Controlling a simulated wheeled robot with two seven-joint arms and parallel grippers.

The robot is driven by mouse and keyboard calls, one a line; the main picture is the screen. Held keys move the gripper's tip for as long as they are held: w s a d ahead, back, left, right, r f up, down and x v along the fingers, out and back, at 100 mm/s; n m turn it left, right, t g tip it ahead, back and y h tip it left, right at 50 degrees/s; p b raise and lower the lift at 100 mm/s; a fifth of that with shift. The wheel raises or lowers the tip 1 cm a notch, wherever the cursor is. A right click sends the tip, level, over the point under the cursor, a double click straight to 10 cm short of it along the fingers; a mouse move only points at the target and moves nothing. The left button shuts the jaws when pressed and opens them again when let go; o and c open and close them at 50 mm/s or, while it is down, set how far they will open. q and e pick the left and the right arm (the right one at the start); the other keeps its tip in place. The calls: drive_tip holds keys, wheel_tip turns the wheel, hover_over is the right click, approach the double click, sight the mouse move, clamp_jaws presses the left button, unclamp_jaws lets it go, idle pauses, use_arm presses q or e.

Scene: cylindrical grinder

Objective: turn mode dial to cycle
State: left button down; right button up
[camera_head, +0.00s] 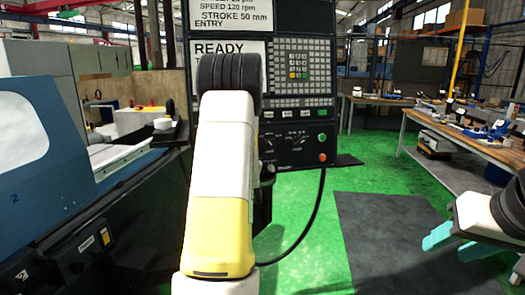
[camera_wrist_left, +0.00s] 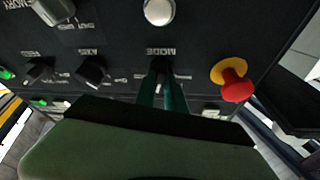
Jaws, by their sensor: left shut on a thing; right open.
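The control panel (camera_head: 333,150) of the grinder stands in the middle of the head view, partly behind my left arm. In the left wrist view, my left gripper (camera_wrist_left: 162,82) has its two teal fingers close together on the dark mode dial (camera_wrist_left: 158,64), just by the MODE label. The fingers hide most of the dial, so I cannot tell its pointer setting. My left gripper is hidden behind my arm in the head view. My right gripper (camera_head: 453,243) is open and empty at the right edge, away from the panel.
In the left wrist view, a red emergency stop (camera_wrist_left: 235,85) on a yellow collar is right of the fingers. Another black knob (camera_wrist_left: 92,70) is to the left and a silver knob (camera_wrist_left: 159,11) above. A workbench (camera_head: 455,140) stands at the right in the head view.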

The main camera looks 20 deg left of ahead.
use_arm(q)
drive_tip(key=shift+m+h, duration=0.3)
drive_tip(key=shift+m, duration=0.5)
drive_tip(key=c, duration=1.4)
unclamp_jaws()
drive_tip(key=v, duration=0.8)
